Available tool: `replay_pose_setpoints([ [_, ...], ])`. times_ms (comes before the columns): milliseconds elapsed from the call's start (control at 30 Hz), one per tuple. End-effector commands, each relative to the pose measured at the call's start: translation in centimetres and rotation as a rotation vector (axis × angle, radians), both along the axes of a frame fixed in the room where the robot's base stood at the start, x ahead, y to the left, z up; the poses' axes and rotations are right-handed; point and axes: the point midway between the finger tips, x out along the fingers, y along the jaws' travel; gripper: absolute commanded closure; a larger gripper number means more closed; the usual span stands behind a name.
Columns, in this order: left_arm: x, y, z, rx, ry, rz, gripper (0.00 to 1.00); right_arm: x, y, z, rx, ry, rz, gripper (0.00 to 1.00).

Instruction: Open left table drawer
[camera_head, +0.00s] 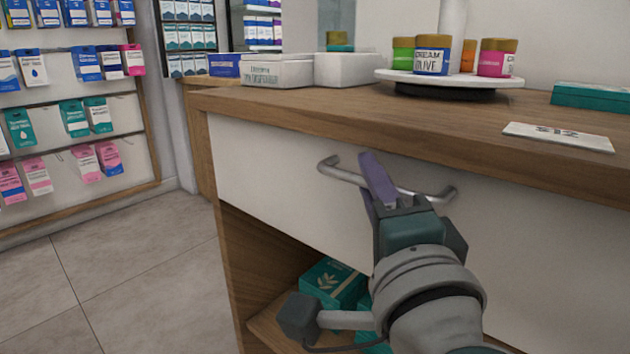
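The left table drawer has a plain white front (270,165) under the wooden counter top and looks shut. Its grey metal bar handle (432,196) runs across the upper part of the front. My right gripper (375,178) reaches in from the lower right with its purple fingers at the handle. The fingers cover the handle's middle; both ends show on either side. The fingers overlap in this view, so I cannot tell whether they are closed around the bar or only beside it. My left gripper is not in view.
The wooden counter top (400,112) overhangs the drawer and holds white boxes (278,72), a round stand (450,82) with jars and a price card (558,137). An open shelf below holds teal boxes (333,280). The floor (130,270) at left is clear.

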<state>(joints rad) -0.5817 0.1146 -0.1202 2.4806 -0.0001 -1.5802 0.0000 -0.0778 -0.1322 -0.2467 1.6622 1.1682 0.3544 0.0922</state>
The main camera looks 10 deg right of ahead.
Motion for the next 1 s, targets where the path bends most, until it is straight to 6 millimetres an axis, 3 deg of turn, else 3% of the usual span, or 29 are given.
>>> replay_pose_setpoints([
  [100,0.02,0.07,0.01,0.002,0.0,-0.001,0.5,-0.02,0.0,0.0,0.0,0.0,0.0,0.74],
  [333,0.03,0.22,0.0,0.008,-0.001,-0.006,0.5,-0.04,0.0,-0.01,0.0,0.0,0.0,1.0],
  [1000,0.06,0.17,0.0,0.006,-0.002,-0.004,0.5,-0.04,0.0,-0.05,0.0,0.001,0.0,1.0],
])
